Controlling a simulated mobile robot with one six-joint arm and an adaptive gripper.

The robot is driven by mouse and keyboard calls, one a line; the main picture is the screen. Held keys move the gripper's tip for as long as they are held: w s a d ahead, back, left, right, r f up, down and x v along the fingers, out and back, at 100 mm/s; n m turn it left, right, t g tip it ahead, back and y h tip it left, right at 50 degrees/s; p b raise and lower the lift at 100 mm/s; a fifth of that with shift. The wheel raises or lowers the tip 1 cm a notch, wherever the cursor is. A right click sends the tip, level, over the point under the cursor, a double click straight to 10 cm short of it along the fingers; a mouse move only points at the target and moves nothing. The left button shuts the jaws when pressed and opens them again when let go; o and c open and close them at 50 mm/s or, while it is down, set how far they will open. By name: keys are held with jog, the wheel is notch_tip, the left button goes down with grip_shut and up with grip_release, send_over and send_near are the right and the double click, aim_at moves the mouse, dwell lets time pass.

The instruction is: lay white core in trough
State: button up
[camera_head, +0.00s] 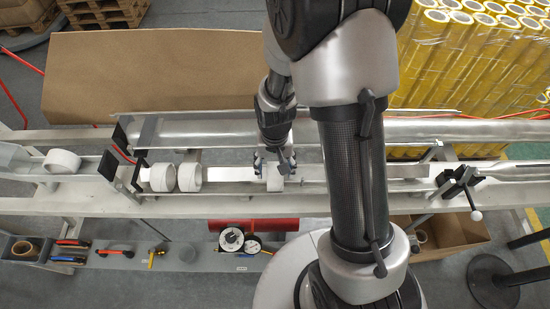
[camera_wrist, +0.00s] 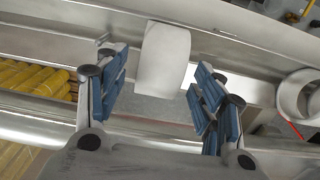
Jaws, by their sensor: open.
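A white core (camera_head: 275,178) lies in the metal trough (camera_head: 225,178), just below my gripper (camera_head: 273,163) in the head view. In the wrist view my gripper (camera_wrist: 160,65) is open, with its blue-padded fingers apart on both sides of the white core (camera_wrist: 164,58). Gaps show between the core and both fingers. Two more white cores, a left one (camera_head: 162,177) and a right one (camera_head: 190,178), sit side by side further left in the trough. Another white core (camera_head: 62,161) is at the far left. The arm hides part of the trough on the right.
A black clamp (camera_head: 459,182) stands at the trough's right. A dark upright plate (camera_head: 108,165) stands at the left between cores. Tools and gauges (camera_head: 231,239) lie on the lower shelf.

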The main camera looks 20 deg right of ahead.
notch_tip(320, 180, up, 11)
jog(key=shift+r, duration=0.2)
dwell(0.7)
jog(key=s+r+n+t+b, duration=0.1)
jog(key=s+r+t+b, duration=0.1)
jog(key=s+r+b, duration=0.2)
jog(key=s+r+n+t+b, duration=0.2)
jog(key=s+r+b, duration=0.2)
jog(key=s, duration=0.7)
jog(key=shift+n+t, duration=0.3)
jog(key=shift+r, duration=0.1)
